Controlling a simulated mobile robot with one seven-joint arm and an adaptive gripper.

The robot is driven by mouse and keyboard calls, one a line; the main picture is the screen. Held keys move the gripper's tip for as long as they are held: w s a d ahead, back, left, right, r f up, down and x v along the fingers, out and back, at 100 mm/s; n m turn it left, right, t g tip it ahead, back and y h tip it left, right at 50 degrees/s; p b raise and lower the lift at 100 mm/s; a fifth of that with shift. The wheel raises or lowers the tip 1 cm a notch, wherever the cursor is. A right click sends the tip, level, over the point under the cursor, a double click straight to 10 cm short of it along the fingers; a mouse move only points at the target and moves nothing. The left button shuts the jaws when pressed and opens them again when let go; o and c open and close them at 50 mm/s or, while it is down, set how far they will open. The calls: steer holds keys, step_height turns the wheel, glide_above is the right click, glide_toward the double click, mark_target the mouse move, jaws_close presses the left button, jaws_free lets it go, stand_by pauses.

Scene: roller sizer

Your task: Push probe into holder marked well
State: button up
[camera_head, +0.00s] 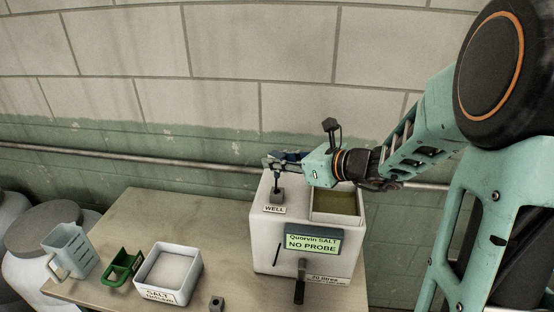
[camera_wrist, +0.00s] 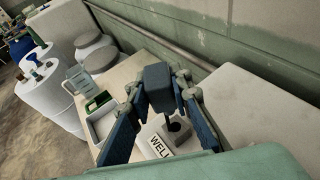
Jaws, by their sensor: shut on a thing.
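My gripper (camera_head: 283,160) is shut on the probe and stands just above the white tank with the WELL label (camera_head: 274,209). The probe's dark block-shaped head shows between the blue finger pads in the wrist view (camera_wrist: 158,86). Its thin dark stem (camera_head: 277,181) points down in the head view, over the small grey holder (camera_head: 275,198) on the tank's top. The holder also shows in the wrist view (camera_wrist: 180,134), with a dark round opening. I cannot tell how far the stem's tip is inside it. The tank's screen (camera_head: 313,241) reads "Quorvin SALT NO PROBE".
An open compartment (camera_head: 336,216) is right of the holder. A white salt tub (camera_head: 150,286), a green scoop (camera_head: 120,268), a clear jug (camera_head: 66,250) and a second grey block (camera_head: 217,303) are on the table (camera_head: 207,215). A wall with a pipe (camera_head: 130,157) stands behind.

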mark_target(277, 171)
steer(key=shift+f+b, duration=1.2)
steer(key=shift+f, duration=0.5)
steer(key=shift+f+b, duration=2)
steer(key=shift+b, duration=0.15)
stand_by(0.3)
steer(key=o, duration=1.1)
steer(key=shift+r, duration=0.1)
steer(key=shift+c, duration=0.2)
steer(key=v, duration=1.2)
steer(key=shift+s, duration=0.1)
